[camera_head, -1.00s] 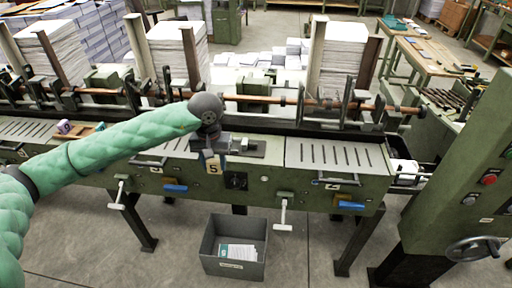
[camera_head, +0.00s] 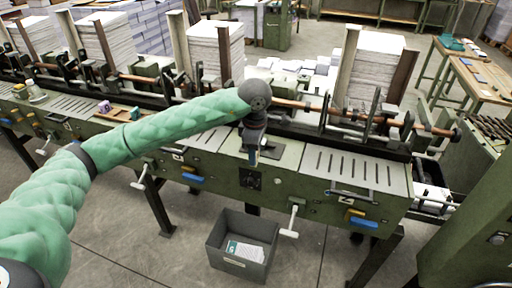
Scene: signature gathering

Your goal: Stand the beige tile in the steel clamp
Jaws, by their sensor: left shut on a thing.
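My left gripper (camera_head: 254,153) hangs pointing down at the end of my green arm, over the front of the green machine (camera_head: 205,137). It is shut on the beige tile (camera_head: 253,160), which shows now only as a narrow, mostly hidden strip; its face cannot be read. The steel clamp (camera_head: 271,152) sits as a grey metal piece on the machine's top, just right of the gripper and partly hidden by it. I cannot tell whether the tile touches the clamp. My right gripper is not in view.
A small wooden tray (camera_head: 120,115) with a purple piece (camera_head: 104,106) lies on the machine to the left. A grey bin (camera_head: 241,246) with papers stands on the floor below. Paper stacks (camera_head: 215,55) and a copper-coloured rod (camera_head: 300,107) run behind the gripper.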

